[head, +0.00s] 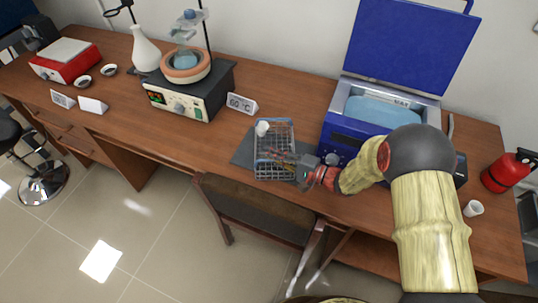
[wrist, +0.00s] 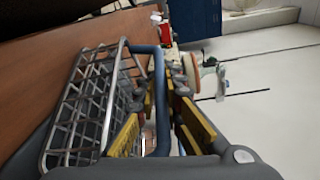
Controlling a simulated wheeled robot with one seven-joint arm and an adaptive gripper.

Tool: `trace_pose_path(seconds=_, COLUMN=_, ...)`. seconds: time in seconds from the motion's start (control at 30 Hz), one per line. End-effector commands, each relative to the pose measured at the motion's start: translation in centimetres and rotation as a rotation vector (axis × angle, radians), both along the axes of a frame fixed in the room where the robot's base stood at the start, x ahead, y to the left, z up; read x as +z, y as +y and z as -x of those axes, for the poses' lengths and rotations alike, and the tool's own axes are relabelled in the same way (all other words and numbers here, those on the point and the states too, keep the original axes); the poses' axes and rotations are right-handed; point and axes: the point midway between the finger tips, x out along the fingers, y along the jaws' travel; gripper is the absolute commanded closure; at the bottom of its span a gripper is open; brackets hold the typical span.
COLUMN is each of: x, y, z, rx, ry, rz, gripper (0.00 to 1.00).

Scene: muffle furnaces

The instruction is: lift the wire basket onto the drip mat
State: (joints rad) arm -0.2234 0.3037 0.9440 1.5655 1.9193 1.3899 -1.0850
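The wire basket (head: 286,136), silver mesh with blue parts, shows in the middle of the head view over the dark grey drip mat (head: 242,153). The mat shows at the basket's left; I cannot tell whether the basket rests on it or is above it. The basket also fills the left of the wrist view (wrist: 85,105). My gripper (head: 302,172) is at the basket's front right. In the wrist view my gripper's yellow-padded fingers (wrist: 165,105) stand apart on both sides of the basket's blue bar (wrist: 161,95). A gap seems to show beside the bar.
A blue furnace (head: 335,128) with its lid raised stands right of the basket. A temperature sign (head: 241,104) and a heating unit (head: 190,95) stand to the left. A chair (head: 255,212) is against the table's front. A small white cup (head: 473,208) and a red extinguisher (head: 505,173) are at right.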

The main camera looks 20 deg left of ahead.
Motion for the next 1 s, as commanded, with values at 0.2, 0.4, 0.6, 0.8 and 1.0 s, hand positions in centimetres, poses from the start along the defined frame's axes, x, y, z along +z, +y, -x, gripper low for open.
trace_pose_path(seconds=0.2, x=-1.4, y=-0.2, z=0.6, rx=0.000, ry=0.022, rz=0.015, gripper=0.81)
trace_pose_path(seconds=0.4, x=-1.4, y=-0.2, z=0.7, rx=0.000, ry=0.023, rz=0.016, gripper=0.72)
trace_pose_path(seconds=0.6, x=-1.5, y=-0.2, z=0.7, rx=0.001, ry=0.024, rz=0.016, gripper=0.72)
trace_pose_path(seconds=0.8, x=-1.3, y=-1.6, z=0.8, rx=-0.003, ry=0.024, rz=0.015, gripper=0.72)
trace_pose_path(seconds=1.0, x=-0.9, y=-5.5, z=1.4, rx=-0.006, ry=0.021, rz=0.011, gripper=0.72)
